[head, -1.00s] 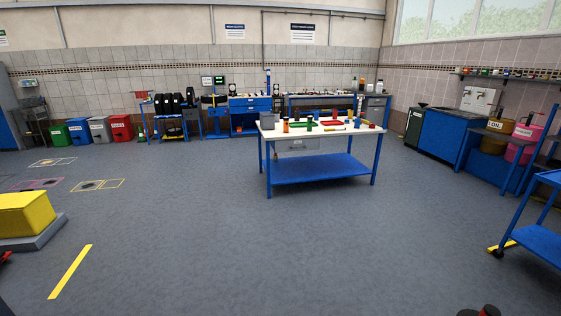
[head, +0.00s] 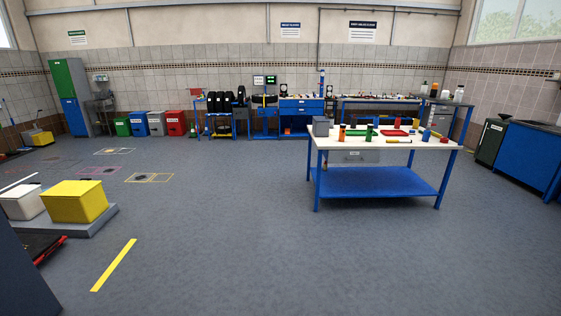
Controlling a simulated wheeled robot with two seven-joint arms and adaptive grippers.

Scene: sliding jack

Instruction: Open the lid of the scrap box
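I cannot read a label that marks out the scrap box. A green bin (head: 123,124), a blue bin (head: 139,124), a grey bin (head: 156,123) and a red bin (head: 176,123) stand in a row by the far wall, left of centre. Their front labels are too small to read, and their tops look closed. Nearer, at the left, a yellow box (head: 76,202) and a white box (head: 22,202) stand on a low grey platform; both look closed on top. Neither of my grippers is in view.
A white-topped worktable (head: 437,144) with blue legs and several small items stands right of centre. Workbenches, tyres (head: 223,103) and a green-and-blue cabinet (head: 70,95) line the far wall. The floor in the middle is clear, with a yellow stripe (head: 114,264) at front left.

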